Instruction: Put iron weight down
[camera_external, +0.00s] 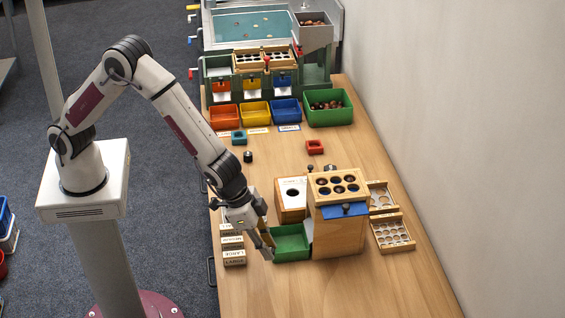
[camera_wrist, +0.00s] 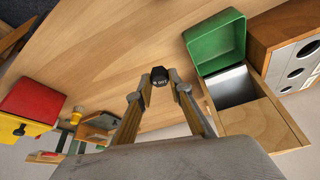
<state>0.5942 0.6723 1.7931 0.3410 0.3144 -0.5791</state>
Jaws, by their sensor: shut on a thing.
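My gripper (camera_wrist: 160,88) is shut on a small dark iron weight (camera_wrist: 159,76) with pale lettering on it. In the wrist view the weight sits between the two fingertips, with wooden table surface behind it. In the external view my gripper (camera_external: 268,254) points down just left of a green tray (camera_external: 292,257); the held weight cannot be made out there. Whether the weight touches the table cannot be told. Another small dark cylinder (camera_external: 248,156) stands on the table farther back.
The green tray (camera_wrist: 203,64) is close right of the fingers in the wrist view. Wooden label blocks (camera_external: 233,257) stand left of my gripper. A tall wooden box with holes (camera_external: 338,238) stands right of the tray. Bare table (camera_external: 380,150) lies behind and to the right.

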